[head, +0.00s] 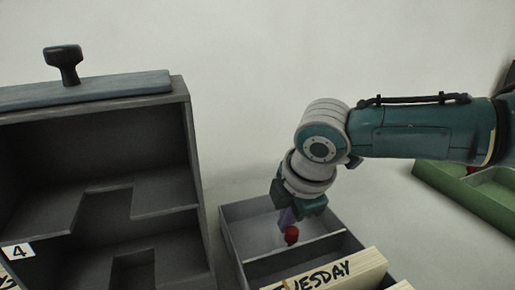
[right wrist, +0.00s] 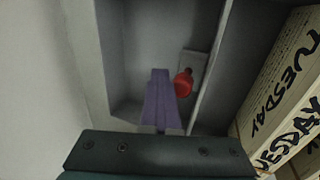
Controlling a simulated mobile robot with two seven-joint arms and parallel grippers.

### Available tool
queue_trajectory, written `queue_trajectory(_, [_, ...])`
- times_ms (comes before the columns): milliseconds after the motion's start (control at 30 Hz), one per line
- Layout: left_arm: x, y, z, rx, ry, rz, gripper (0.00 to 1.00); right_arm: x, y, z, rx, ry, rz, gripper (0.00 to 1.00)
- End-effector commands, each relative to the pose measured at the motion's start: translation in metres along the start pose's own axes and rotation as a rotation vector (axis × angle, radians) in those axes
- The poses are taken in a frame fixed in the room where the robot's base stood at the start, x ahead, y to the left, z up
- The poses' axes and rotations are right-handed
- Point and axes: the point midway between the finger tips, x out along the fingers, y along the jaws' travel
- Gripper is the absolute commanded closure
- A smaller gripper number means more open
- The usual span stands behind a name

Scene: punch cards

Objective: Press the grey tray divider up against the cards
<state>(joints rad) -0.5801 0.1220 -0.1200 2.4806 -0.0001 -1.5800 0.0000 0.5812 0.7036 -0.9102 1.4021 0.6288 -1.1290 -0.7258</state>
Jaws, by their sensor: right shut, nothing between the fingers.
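The grey tray divider (head: 322,239) stands across the grey tray (head: 228,240), and it shows edge-on in the right wrist view (right wrist: 212,75). A red knob (head: 291,236) on a small grey block sits at its side away from the cards; it also shows in the right wrist view (right wrist: 182,84). The cards (head: 345,272), marked TUESDAY, stand beyond a dark gap from the divider; they also show at right in the wrist view (right wrist: 283,85). My right gripper (head: 287,218) is shut and empty, its purple fingers (right wrist: 159,100) beside the knob. Whether they touch it is unclear. My left gripper is out of view.
A dark grey shelf unit (head: 185,130) stands at the left, with a flat stamp-like block with a black knob (head: 65,62) on top and a label 4 (head: 17,251). A green tray (head: 460,190) lies at the right behind my right arm. Pale surface lies between.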

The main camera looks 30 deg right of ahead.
Motion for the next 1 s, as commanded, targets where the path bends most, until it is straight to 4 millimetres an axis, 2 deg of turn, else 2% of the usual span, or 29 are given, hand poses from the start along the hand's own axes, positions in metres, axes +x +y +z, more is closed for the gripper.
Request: queue_trajectory(1000, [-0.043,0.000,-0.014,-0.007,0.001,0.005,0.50,-0.017,-0.044,0.000,-0.002,0.000,-0.006,1.00])
